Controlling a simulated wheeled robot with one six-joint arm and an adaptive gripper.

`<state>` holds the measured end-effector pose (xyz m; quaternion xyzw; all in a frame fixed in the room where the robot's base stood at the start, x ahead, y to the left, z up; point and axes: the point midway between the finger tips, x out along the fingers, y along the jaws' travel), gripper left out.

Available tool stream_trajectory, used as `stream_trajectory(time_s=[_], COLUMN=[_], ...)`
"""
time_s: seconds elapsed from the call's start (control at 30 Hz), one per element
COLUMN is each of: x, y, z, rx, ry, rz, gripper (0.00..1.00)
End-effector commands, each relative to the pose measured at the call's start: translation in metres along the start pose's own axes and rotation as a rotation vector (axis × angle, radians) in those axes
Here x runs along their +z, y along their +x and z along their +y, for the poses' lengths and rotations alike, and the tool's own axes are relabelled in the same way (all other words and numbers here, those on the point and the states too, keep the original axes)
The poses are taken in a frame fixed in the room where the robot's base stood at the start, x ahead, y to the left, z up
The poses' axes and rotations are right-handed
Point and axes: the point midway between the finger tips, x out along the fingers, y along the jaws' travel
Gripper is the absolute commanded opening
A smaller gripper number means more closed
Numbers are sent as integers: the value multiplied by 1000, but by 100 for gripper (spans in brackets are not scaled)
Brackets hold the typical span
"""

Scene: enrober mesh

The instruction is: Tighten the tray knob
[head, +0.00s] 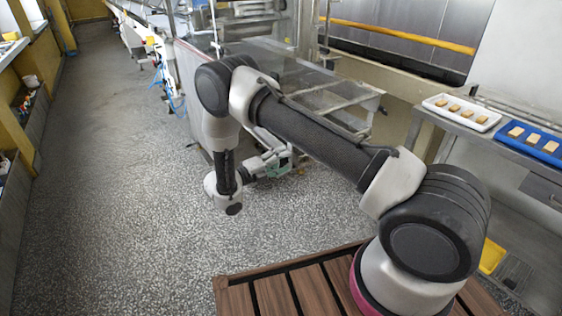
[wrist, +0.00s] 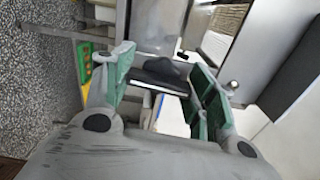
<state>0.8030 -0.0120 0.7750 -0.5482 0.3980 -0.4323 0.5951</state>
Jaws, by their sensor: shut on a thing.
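The tray knob (wrist: 162,74) is a dark, lobed piece in the wrist view, in front of a pale metal panel. My gripper (wrist: 160,66) has a green-padded finger on either side of it and is shut on it. In the head view my gripper (head: 276,163) is low at the machine's near side, and the knob cannot be made out there.
A white tray (head: 428,103) and a blue tray (head: 505,139) with biscuits sit on the metal bench at right. A wire mesh frame (head: 335,98) is above my gripper. A yellow-green panel (wrist: 84,62) is close to the left finger. Speckled floor (head: 110,170) is clear at left.

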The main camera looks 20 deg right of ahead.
Motion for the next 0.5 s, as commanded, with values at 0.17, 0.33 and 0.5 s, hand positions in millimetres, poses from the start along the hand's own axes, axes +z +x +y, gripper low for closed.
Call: stream_trajectory(time_s=[0.17,0.33,0.5], x=[0,0,0], y=[0,0,0], z=[0,0,0], rx=[1,1,1], ry=[65,182,337], rz=[0,0,0], gripper=[33,33,33])
